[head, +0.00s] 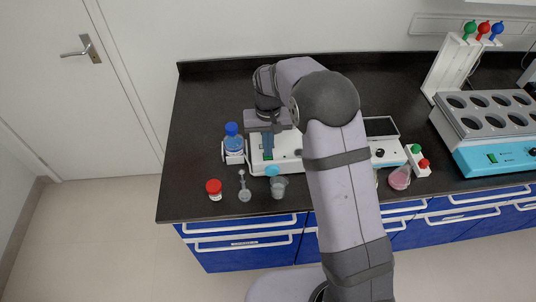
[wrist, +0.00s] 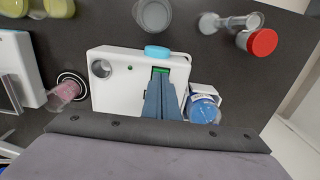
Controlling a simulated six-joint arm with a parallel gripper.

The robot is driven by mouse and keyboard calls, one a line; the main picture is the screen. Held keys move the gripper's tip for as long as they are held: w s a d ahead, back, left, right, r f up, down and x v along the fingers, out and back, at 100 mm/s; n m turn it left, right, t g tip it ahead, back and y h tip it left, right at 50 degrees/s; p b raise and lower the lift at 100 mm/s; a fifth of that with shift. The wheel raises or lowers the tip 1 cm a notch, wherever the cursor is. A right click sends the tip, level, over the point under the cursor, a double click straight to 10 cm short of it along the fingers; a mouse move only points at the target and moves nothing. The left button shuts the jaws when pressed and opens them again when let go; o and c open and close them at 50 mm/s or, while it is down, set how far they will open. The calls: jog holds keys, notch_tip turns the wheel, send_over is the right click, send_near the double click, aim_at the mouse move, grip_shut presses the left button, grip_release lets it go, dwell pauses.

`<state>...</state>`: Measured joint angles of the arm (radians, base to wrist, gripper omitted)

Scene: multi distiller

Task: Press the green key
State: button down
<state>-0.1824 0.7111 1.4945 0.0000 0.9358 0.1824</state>
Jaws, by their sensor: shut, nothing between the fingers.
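A green key (wrist: 160,69) sits on the top of a white device (wrist: 113,98) in the wrist view, near its edge beside a light-blue oval part (wrist: 157,52). My gripper (wrist: 163,82) is shut and empty, with its fingertips over the key, hiding part of it. In the head view my gripper (head: 268,154) points down at the left part of the white device (head: 287,141). I cannot tell whether the fingertips touch the key. A small green dot (wrist: 129,68) also shows on the device.
A blue-capped bottle (head: 233,140) stands close at the device's left. A beaker (head: 278,188), a small glass piece (head: 244,190) and a red-capped jar (head: 214,189) stand in front. A flask with pink liquid (head: 400,178) stands at right. The counter's back left is clear.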

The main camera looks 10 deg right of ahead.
jog(key=shift+f, duration=0.25)
jog(key=shift+r, duration=0.1)
notch_tip(320, 180, up, 7)
jog(key=p, duration=0.5)
jog(key=shift+p, duration=0.3)
dwell(0.4)
